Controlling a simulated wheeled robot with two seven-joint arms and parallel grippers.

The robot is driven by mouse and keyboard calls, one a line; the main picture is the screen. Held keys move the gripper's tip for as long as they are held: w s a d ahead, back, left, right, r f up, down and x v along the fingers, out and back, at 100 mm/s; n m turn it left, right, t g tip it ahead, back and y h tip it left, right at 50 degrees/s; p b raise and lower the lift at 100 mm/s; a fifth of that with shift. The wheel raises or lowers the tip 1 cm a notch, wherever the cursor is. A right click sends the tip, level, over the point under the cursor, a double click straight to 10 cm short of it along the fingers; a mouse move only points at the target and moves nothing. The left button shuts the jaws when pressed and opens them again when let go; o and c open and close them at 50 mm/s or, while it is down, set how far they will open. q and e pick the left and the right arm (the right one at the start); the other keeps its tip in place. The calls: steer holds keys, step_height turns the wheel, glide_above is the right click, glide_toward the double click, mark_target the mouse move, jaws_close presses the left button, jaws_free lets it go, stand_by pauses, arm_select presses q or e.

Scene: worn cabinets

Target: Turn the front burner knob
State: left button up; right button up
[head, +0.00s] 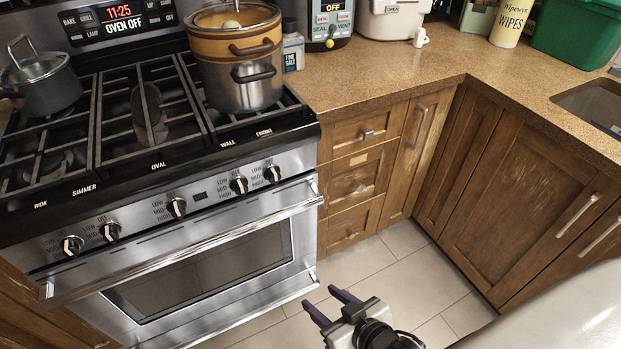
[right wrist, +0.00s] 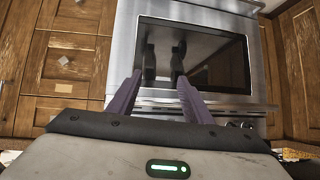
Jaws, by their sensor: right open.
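The stove's steel front (head: 205,198) carries a row of several black-and-silver knobs in the head view. The front burner knob (head: 271,173) is the rightmost, below the "FRONT" label (head: 264,132). The wall knob (head: 238,184) is just left of it. My right gripper (head: 329,300) is open and empty, low in front of the stove's right end, well below and apart from the knob. In the right wrist view its two purple fingers (right wrist: 159,78) stand apart before the oven door (right wrist: 222,60). The gripper body hides part of the knob row there. My left gripper is out of view.
The oven handle (head: 190,244) sticks out below the knobs. A steel pot with an orange-brown band (head: 236,60) stands on the right burners, a grey lidded pot (head: 40,85) at the left. Wooden drawers (head: 357,180) adjoin the stove. The tiled floor (head: 370,262) is clear.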

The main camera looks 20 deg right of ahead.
steer(key=w+d+r+m+t+b, duration=0.1)
steer(key=w+r+m+t+b, duration=0.25)
steer(key=w, duration=0.75)
steer(key=t+h+b, duration=0.1)
steer(key=t+b, duration=0.3)
steer(key=b, duration=0.2)
glide_toward(276, 180)
steer(key=w, duration=0.9)
steer(key=shift+w+a, duration=0.2)
steer(key=c, duration=1.1)
